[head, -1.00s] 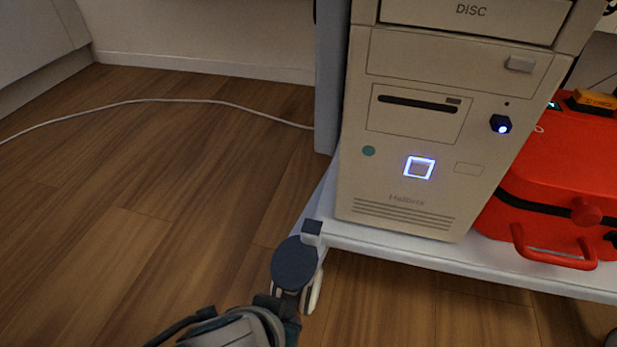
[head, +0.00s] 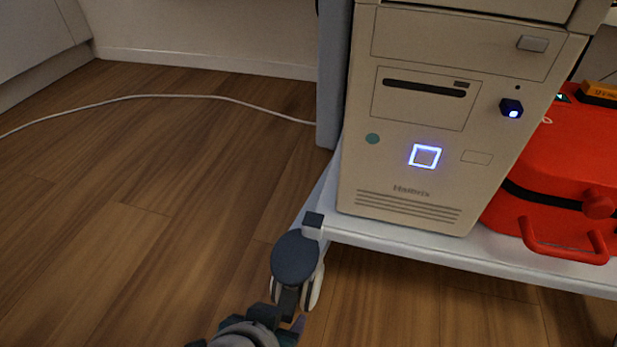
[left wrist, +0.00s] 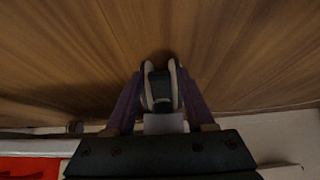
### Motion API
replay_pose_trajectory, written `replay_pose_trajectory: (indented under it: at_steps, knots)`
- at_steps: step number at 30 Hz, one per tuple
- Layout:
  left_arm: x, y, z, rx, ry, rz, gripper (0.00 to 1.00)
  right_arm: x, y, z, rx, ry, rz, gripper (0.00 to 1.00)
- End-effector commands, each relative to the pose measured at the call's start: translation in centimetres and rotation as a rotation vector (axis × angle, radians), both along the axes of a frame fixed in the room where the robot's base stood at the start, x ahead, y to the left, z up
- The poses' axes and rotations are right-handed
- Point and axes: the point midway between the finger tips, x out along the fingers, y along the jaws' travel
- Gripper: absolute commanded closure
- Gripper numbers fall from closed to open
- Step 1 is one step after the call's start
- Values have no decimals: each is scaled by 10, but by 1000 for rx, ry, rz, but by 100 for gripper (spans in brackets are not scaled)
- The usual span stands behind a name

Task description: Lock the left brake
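The left front caster (head: 312,287) of the white cart stands on the wood floor, with pale wheels and a dark round cover on top. A dark lever-like part (head: 288,300), likely the brake, sticks out at its near side; whether it is up or down I cannot tell. My left gripper (head: 284,318) is low in the head view, right by the caster's near side. In the left wrist view, its purplish fingers (left wrist: 160,82) are spread apart on either side of the caster (left wrist: 160,92). Contact is unclear. My right gripper is not in view.
The cart's white lower shelf (head: 440,248) carries a beige computer tower (head: 405,190) and a red case (head: 560,180) with a handle. A white cable (head: 165,97) lies across the floor.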

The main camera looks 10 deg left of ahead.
Motion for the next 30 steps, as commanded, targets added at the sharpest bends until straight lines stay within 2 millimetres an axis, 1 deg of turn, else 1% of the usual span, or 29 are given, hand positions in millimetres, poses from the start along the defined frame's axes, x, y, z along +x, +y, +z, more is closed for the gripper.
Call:
replay_pose_trajectory:
  at_steps: [1, 2, 3, 8, 11, 14, 21, 24, 27, 30]
  knots:
    - [0, 0, 0, 0, -1, 0, 39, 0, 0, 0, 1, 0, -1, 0]
    - [0, 0, 0, 0, -1, 0, 36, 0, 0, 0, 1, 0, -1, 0]
    - [0, 0, 0, -1, -1, -1, 35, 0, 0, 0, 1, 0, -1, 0]
    - [1, 0, 1, -1, -2, -1, 35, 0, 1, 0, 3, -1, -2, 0]
    - [-1, -1, 4, -1, -1, -1, 35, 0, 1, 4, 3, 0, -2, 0]
    - [-6, -1, 15, -2, 0, -1, 35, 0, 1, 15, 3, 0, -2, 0]
    - [-32, 0, 55, -2, 1, 0, 35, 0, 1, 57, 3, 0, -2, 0]
    - [-42, 1, 69, -2, 1, 0, 35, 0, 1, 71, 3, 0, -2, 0]
    - [-50, 1, 78, -2, 0, 0, 35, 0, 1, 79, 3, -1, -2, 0]
    - [-54, 1, 82, -1, 0, -1, 35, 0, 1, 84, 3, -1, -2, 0]
